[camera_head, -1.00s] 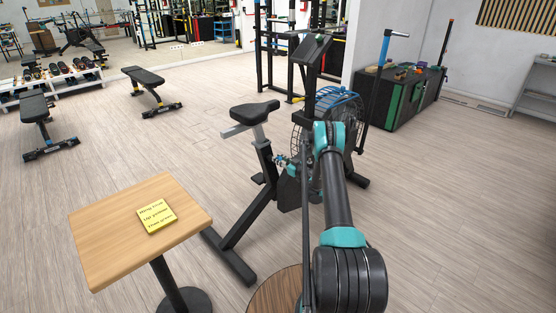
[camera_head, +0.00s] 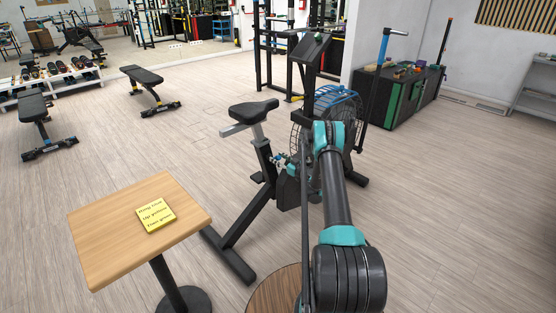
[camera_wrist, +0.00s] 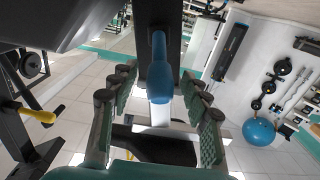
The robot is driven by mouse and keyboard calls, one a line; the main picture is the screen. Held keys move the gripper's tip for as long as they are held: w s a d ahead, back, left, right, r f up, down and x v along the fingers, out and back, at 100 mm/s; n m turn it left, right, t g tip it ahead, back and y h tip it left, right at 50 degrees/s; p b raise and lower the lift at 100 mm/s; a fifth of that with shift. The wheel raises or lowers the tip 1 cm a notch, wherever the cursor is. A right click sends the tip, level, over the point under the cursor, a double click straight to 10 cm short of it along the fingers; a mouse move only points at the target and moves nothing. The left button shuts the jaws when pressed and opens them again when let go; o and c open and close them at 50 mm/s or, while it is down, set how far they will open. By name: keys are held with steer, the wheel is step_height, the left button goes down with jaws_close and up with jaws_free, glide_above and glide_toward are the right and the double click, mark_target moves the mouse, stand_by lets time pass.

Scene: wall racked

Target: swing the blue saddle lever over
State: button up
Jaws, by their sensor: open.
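The exercise bike stands in the middle of the head view, with its black saddle (camera_head: 254,111) on a post. In the wrist view the blue lever (camera_wrist: 161,82) hangs on a dark stem and points toward the camera. My gripper (camera_wrist: 158,92) is open, with one set of green-padded fingers to the left of the lever and one to the right. Gaps show on both sides, so the fingers do not appear to grip it. In the head view my arm covers part of the bike, and the gripper is hard to make out near the frame below the saddle.
A wooden table (camera_head: 100,240) with a yellow note (camera_head: 155,215) stands at the front left. The bike's caged fan wheel (camera_head: 339,105) is close behind my arm. A yellow knob (camera_wrist: 40,117) shows at the left in the wrist view. Open floor lies left of the bike.

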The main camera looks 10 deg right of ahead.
steer(key=v, duration=0.7)
steer(key=shift+s, duration=0.15)
steer(key=shift+d, duration=0.1)
